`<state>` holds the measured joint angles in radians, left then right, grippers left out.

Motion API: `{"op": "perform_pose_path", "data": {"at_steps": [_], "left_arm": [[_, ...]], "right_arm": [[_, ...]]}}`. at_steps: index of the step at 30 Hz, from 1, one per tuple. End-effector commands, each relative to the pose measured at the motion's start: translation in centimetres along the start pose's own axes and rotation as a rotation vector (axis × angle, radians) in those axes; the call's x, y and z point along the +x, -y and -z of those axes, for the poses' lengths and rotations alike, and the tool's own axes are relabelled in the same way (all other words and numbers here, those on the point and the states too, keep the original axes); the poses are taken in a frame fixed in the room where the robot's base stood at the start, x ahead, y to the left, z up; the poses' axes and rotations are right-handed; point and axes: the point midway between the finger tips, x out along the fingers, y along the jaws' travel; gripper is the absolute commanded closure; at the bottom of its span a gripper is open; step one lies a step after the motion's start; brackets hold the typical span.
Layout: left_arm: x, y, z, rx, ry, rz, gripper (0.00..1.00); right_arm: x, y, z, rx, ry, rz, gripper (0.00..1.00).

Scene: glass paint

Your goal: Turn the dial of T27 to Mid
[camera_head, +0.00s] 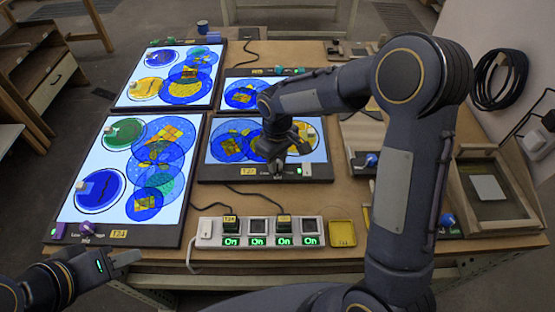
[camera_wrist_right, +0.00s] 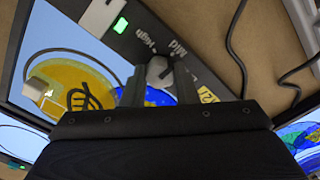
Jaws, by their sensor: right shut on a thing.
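The T27 panel is a dark-framed light table (camera_head: 215,171) in the middle of the bench, showing blue discs and yellow patches. Its yellow label (camera_head: 247,171) is on the front edge. My right gripper (camera_head: 277,165) reaches down to that edge and hides the dial in the head view. In the right wrist view the grey dial (camera_wrist_right: 159,70) is between the gripper's fingers (camera_wrist_right: 160,85), which are shut on it. The words Mid and High are printed beside it; the dial's pointer cannot be read. My left gripper (camera_head: 122,260) is at the lower left, away from the panels; its opening is unclear.
A smaller lit panel (camera_head: 285,81) is behind T27. A power strip (camera_head: 210,232) with green On lights and a yellow tray (camera_head: 342,233) lie in front.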

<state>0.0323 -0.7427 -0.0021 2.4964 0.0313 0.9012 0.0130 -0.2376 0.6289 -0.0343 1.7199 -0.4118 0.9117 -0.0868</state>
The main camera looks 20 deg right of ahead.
Motion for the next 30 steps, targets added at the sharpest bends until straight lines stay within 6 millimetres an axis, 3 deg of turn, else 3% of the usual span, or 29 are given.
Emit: {"op": "perform_pose_path", "data": {"at_steps": [2, 3, 7, 17, 30], "left_arm": [[0.0, 0.0, 0.0, 0.000, 0.000, 0.000, 0.64], [0.0, 0.0, 0.0, 0.000, 0.000, 0.000, 0.64], [0.0, 0.0, 0.0, 0.000, 0.000, 0.000, 0.64], [0.0, 0.0, 0.0, 0.000, 0.000, 0.000, 0.64], [0.5, 0.2, -0.3, 0.000, 0.000, 0.000, 0.64]], "right_arm": [[-0.1, 0.0, 0.1, 0.001, -0.003, -0.001, 0.96], [-0.1, 0.0, 0.1, 0.001, -0.003, -0.001, 0.68], [-0.1, 0.0, 0.1, 0.001, -0.003, -0.001, 0.52], [-0.4, 0.0, 0.1, 0.001, -0.002, -0.001, 0.52], [-6.9, -0.1, 0.1, 0.002, -0.005, -0.002, 0.52]]}}
